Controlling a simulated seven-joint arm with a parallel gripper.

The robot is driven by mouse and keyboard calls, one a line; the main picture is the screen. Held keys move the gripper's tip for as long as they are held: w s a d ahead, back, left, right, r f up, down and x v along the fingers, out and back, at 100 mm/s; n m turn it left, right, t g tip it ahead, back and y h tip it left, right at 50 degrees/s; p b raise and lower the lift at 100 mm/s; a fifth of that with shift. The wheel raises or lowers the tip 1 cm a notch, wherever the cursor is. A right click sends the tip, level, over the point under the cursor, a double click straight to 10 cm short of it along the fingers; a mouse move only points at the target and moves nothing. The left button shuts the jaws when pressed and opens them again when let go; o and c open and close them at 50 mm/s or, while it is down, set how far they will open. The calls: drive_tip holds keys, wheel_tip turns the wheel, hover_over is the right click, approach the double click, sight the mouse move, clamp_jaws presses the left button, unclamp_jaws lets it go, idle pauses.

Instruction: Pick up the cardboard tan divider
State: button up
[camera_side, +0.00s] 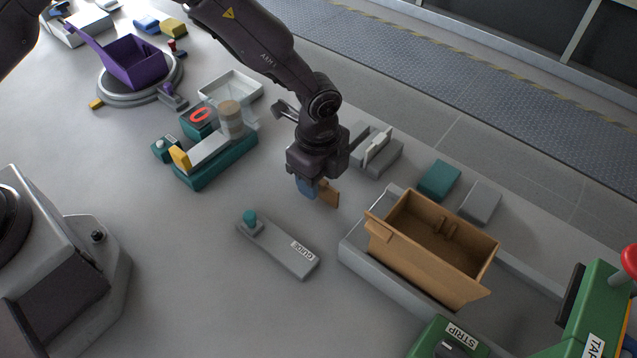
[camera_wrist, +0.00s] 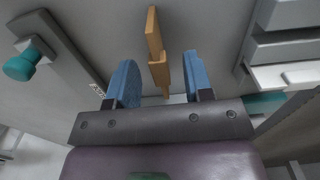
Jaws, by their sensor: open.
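The tan cardboard divider (camera_side: 328,193) is a thin upright piece, partly hidden by my gripper in the side view. In the wrist view the divider (camera_wrist: 155,45) is seen nearly edge-on, between the two blue fingers. My gripper (camera_side: 312,188) points down at it from above. In the wrist view my gripper (camera_wrist: 160,62) is open, with a visible gap between the divider and each finger. The divider's lower end and what supports it are hard to make out.
An open tan cardboard box (camera_side: 387,255) sits on a grey bed at right. A grey GUIDE bar (camera_side: 280,250) with a teal knob lies in front of my gripper. Grey blocks (camera_side: 385,160) and a teal block (camera_side: 439,180) stand behind. A teal fixture (camera_side: 207,175) is at left.

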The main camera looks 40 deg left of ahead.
drive_tip(key=shift+f, duration=0.4)
drive_tip(key=shift+c, duration=0.5)
clamp_jaws()
drive_tip(key=shift+r, duration=0.1)
